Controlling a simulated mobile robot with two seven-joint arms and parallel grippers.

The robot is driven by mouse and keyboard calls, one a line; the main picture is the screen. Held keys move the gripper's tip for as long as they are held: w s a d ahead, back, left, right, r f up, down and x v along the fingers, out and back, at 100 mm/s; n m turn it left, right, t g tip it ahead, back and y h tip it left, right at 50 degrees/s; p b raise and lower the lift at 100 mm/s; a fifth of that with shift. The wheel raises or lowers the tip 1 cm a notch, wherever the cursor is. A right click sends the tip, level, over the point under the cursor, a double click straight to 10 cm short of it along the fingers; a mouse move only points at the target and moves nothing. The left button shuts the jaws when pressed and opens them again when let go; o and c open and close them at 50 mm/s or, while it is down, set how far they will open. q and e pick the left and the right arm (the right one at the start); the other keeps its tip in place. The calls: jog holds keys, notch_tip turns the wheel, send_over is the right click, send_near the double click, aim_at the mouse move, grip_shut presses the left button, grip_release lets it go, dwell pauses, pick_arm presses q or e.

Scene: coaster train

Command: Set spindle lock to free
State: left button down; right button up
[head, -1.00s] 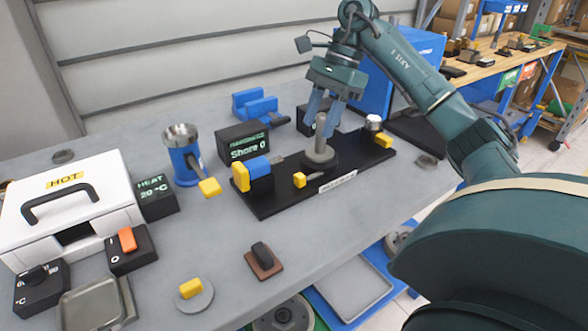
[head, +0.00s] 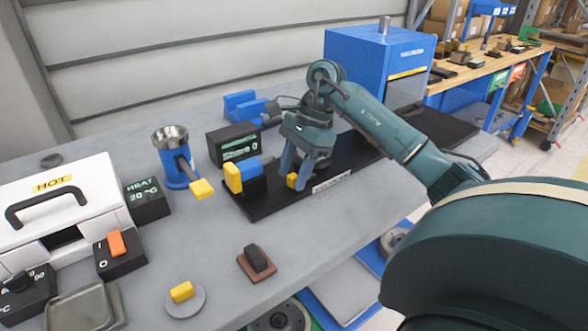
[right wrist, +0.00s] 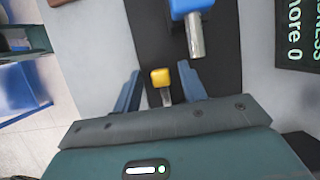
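A small yellow-knobbed lever (head: 292,181), which looks like the spindle lock, sits on the black fixture base (head: 262,208) behind a small label plate (head: 332,184). The plate's text is too small to read. My right gripper (head: 294,175) is low over the base at the knob. In the right wrist view the yellow knob (right wrist: 160,77) and its short metal stem lie between my two blue-grey fingers (right wrist: 159,72). The fingers are apart, with a gap on both sides of the knob. The spindle area is hidden behind my gripper. My left gripper is not in view.
A blue clamp with a yellow end (head: 234,178) and metal rod stands just left on the base. Behind it is a hardness display (head: 240,151). A blue cup device (head: 174,167) and white HOT box (head: 88,190) stand farther left.

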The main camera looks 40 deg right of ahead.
grip_shut()
dwell(0.3)
jog(key=shift+w+a, duration=0.1)
jog(key=shift+a, duration=1.1)
jog(key=shift+c, duration=0.8)
grip_release()
jog(key=shift+a, duration=0.1)
jog(key=shift+o, duration=0.9)
